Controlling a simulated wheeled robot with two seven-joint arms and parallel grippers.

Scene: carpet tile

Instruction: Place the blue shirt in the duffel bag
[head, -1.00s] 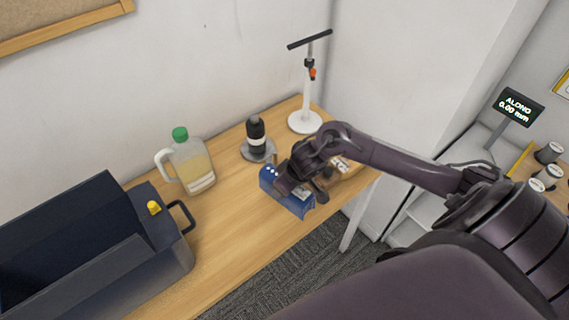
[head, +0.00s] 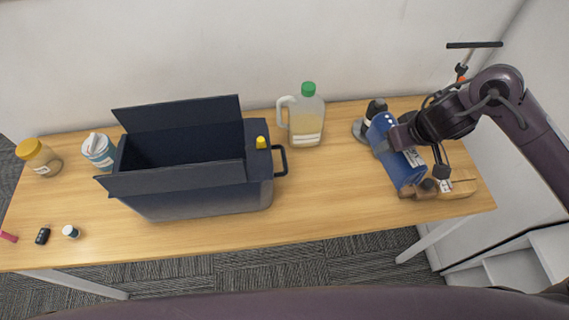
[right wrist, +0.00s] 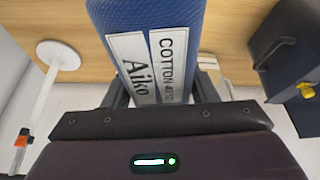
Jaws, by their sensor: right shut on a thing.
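The blue shirt (head: 398,158) is a rolled blue bundle at the right of the table in the head view. In the right wrist view the shirt (right wrist: 190,18) fills the top middle and carries white labels reading "COTTON" and "Aiko". My right gripper (head: 397,142) is shut on the shirt; its fingers (right wrist: 162,92) lie on either side of it. I cannot tell whether the shirt touches the table. The dark navy duffel bag (head: 215,200) stands open on the table, left of the shirt, its flaps raised. Part of its inside is hidden by the front flap. My left gripper is not in view.
A jug (head: 306,118) with a green cap stands between bag and shirt. A brown wooden item (head: 458,187) lies beside the shirt, and a stand (head: 461,72) is behind. Jars (head: 40,158) and small items lie left of the bag. The table front between bag and shirt is clear.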

